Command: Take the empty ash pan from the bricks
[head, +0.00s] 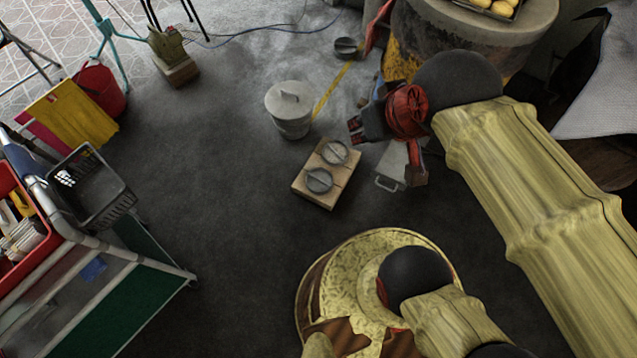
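A pale grey metal pan with a loop handle, which looks like the ash pan (388,183), is low down near the middle of the head view. My gripper (386,154) reaches over it from the upper right. Its two dark and red fingers are spread wide, one to the left of the pan and one at its right side. I see nothing held between them. The gripper and arm hide the pan's far part. I cannot make out the bricks under it, nor whether a finger touches the pan.
A wooden board (315,196) with two round grey lids lies left of the pan. A lidded metal bin (291,122) stands behind it. The barrel oven (440,35) is at the upper right. A cart (150,290) stands at the left. The floor between is clear.

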